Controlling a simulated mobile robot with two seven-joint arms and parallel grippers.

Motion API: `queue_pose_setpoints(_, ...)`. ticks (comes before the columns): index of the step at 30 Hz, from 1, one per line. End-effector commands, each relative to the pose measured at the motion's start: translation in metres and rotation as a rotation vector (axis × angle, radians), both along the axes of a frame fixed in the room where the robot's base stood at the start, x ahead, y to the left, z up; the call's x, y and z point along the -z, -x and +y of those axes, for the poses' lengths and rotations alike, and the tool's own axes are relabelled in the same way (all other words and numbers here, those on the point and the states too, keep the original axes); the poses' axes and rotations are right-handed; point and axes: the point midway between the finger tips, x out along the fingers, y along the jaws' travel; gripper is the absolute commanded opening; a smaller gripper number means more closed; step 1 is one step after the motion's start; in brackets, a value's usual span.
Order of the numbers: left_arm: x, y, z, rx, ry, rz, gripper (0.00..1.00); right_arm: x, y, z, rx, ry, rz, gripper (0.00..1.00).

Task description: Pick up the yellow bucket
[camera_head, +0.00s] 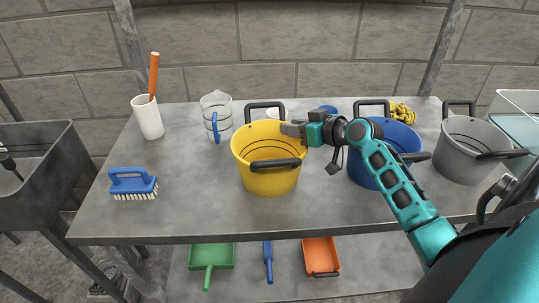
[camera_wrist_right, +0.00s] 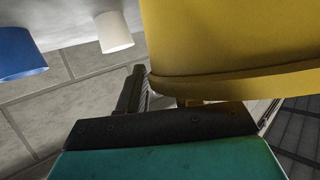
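The yellow bucket (camera_head: 268,180) stands upright near the middle of the grey table, with a dark handle at its front and another at its back. My right gripper (camera_head: 292,130) is at the bucket's upper right rim, coming from the right. In the right wrist view the bucket's wall and rim (camera_wrist_right: 235,50) fill the upper right, close to the gripper. One dark finger (camera_wrist_right: 135,92) shows beside the bucket; the other is mostly hidden by it. I cannot tell whether the fingers grip the rim. My left gripper is not in view.
A blue bucket (camera_head: 365,172) stands behind my right forearm, with a grey bucket (camera_head: 465,158) farther right. A jug (camera_head: 216,112), a white holder (camera_head: 148,118) and a blue brush (camera_head: 132,183) are left. The table's front middle (camera_head: 210,215) is clear.

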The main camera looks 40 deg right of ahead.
Motion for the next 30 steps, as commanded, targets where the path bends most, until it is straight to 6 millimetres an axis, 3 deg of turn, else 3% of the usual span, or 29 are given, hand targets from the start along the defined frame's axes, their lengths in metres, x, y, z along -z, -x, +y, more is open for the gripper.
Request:
queue_pose_setpoints(7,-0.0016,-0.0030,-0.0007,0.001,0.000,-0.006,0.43,0.0008,-0.0015,0.0002,0.000,0.000,0.000,0.33)
queue_pose_setpoints(18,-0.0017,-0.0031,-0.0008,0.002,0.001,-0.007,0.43,0.0008,-0.0012,0.0000,0.001,0.000,0.000,0.00)
queue_pose_setpoints(30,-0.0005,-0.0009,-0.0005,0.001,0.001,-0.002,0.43,0.0005,-0.0012,-0.0001,0.001,0.000,0.000,0.00)
